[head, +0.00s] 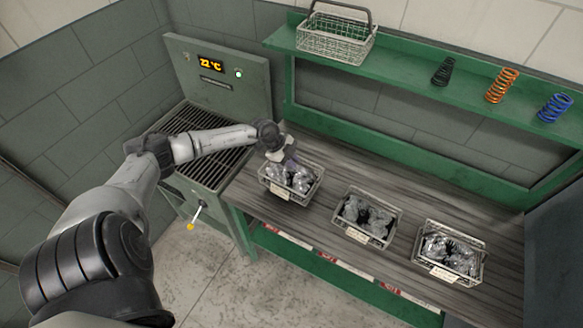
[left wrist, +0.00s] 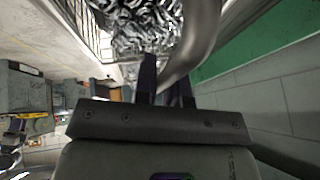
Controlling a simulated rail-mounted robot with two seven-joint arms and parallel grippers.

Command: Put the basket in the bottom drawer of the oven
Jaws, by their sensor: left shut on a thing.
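Three wire baskets with shiny grey contents and paper labels stand in a row on the bench. My left gripper (head: 286,160) is over the back of the leftmost basket (head: 291,198). In the left wrist view its dark fingers (left wrist: 166,78) are shut on a curved grey handle (left wrist: 200,45), with the basket's shiny contents (left wrist: 138,30) just beyond. An empty wire basket (head: 334,38) with a raised handle stands on the shelf. The green oven (head: 218,75) is at the left, with a "22 °C" display and a dark slatted grille. I cannot make out whether its bottom drawer is open. My right gripper is out of view.
The middle basket (head: 367,217) and right basket (head: 450,252) stand close by on the wooden bench (head: 335,180). The green shelf (head: 405,60) above holds black, orange and blue springs. A lever with a yellow tip (head: 190,226) sticks out from the oven front. The floor there is clear.

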